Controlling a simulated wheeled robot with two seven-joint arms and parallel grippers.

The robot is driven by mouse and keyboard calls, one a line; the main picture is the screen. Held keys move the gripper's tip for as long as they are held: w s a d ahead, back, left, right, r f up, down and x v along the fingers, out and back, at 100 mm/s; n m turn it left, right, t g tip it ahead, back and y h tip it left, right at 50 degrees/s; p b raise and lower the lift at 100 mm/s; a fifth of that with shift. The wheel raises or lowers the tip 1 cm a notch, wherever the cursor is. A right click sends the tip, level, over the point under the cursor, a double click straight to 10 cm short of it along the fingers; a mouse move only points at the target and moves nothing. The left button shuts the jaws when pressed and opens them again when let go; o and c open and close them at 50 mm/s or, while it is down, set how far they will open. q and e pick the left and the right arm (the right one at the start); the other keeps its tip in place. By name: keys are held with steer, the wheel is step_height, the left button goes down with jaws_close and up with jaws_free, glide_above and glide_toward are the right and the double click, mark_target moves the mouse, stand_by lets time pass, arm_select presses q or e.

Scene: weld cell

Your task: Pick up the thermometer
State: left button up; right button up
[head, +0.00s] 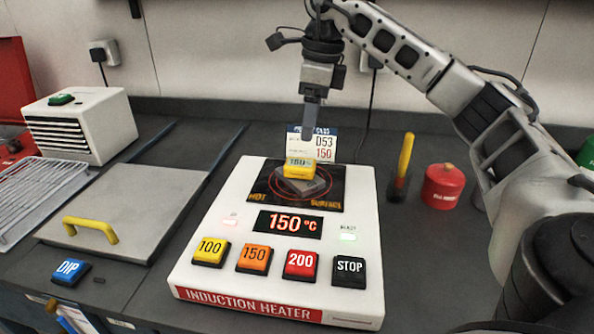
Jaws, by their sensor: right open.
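The thermometer appears to be the small yellow block (299,168) with a display that seems to read 150. It sits on a grey metal piece (303,187) on the dark hot plate of the white induction heater (220,205). My right gripper (308,127) points down above and slightly behind the thermometer, in front of a standing card (323,150) marked D53 150. The gripper is open and empty. It looks apart from the thermometer, though the exact gap is hard to tell. My left gripper is out of view.
The heater's display (290,224) reads 150 °C above several buttons. At the right stand a yellow-handled tool (406,155) and a red canister (442,187). At the left are a lidded plate with a yellow handle (140,200), a DIP button (70,270) and a white vented box (85,120).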

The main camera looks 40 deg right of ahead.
glide_above(300, 162)
steer(key=s, duration=0.2)
step_height(300, 162, down, 4)
steer(key=shift+w+d+f, duration=0.1)
steer(key=shift+d+f, duration=0.05)
steer(key=shift+f, duration=0.1)
steer(key=shift+w+f+p, duration=0.1)
steer(key=shift+w+f, duration=0.15)
steer(key=shift+f, duration=0.6)
steer(key=shift+w+f+p, duration=0.1)
steer(key=shift+w+f, duration=0.1)
steer(key=shift+f, duration=0.65)
steer(key=shift+w+f+p, duration=0.1)
steer(key=shift+w+f, duration=0.15)
steer(key=shift+f, duration=0.6)
steer(key=c, duration=1.2)
